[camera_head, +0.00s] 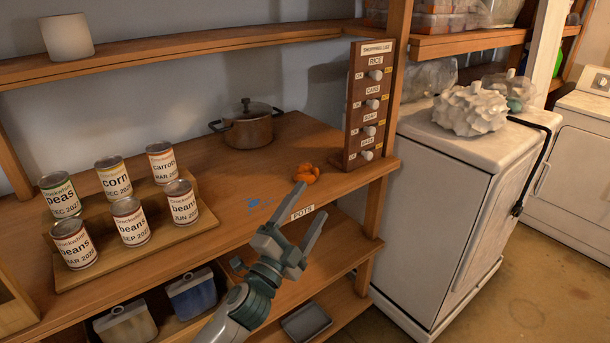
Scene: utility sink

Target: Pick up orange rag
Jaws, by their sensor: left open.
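A small crumpled orange rag (306,174) lies on the wooden shelf top, near its front edge and just left of the shopping-list board. My left gripper (309,205) reaches up from the bottom of the view with its two fingers spread apart. Its fingers point toward the rag, and one fingertip appears close to the rag's lower edge. I cannot tell whether it touches. Nothing shows between the fingers. My right gripper is not in view.
A lidded pot (247,128) stands behind the rag. Several labelled cans (129,221) stand on a stepped wooden rack at the left. The upright shopping-list board (366,105) is close on the rag's right. A white appliance (440,190) stands beyond the shelf post.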

